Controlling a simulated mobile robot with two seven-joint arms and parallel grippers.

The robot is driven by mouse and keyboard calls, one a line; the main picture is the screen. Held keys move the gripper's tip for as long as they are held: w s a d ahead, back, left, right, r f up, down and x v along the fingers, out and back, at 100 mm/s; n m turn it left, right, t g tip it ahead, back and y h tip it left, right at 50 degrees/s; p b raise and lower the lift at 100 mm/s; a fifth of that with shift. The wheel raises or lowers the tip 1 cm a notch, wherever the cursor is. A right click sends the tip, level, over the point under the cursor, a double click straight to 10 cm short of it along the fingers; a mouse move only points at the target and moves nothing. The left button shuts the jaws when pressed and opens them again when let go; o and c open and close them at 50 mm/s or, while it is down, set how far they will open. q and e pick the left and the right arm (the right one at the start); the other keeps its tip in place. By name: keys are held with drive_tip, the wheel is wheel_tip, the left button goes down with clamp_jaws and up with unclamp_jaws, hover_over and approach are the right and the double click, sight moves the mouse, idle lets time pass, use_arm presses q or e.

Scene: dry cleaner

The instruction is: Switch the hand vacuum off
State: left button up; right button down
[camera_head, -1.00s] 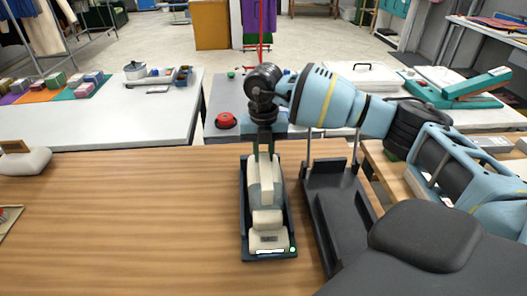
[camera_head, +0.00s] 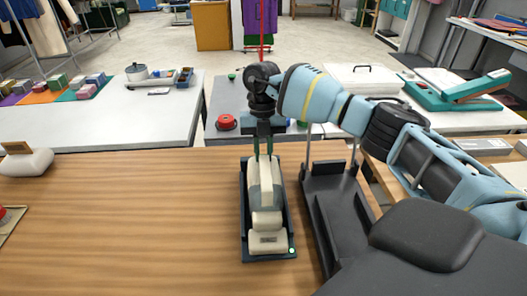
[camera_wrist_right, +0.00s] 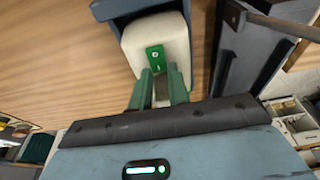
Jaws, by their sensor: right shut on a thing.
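The hand vacuum (camera_head: 265,205) is a long cream body lying in a dark blue-grey tray (camera_head: 245,235) on the wooden counter. A small green light (camera_head: 291,250) shows at the tray's near right corner. My right gripper (camera_head: 264,155) points down at the vacuum's far end. In the right wrist view, the cream vacuum (camera_wrist_right: 180,45) has a green switch plate (camera_wrist_right: 156,58) with a white mark. The green fingers of my right gripper (camera_wrist_right: 161,85) are shut on a part of the vacuum just beside that plate; the exact contact is partly hidden. My left gripper is out of view.
A black stand (camera_head: 335,205) with upright posts is close to the tray's right. A cream object with a wooden handle (camera_head: 25,160) lies at the left edge. The wooden counter (camera_head: 130,220) left of the tray is mostly clear. A red round object (camera_head: 226,122) sits behind.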

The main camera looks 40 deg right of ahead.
drive_tip(key=c, duration=1.3)
unclamp_jaws()
drive_tip(key=shift+r, duration=0.1)
drive_tip(key=shift+v, duration=3.85)
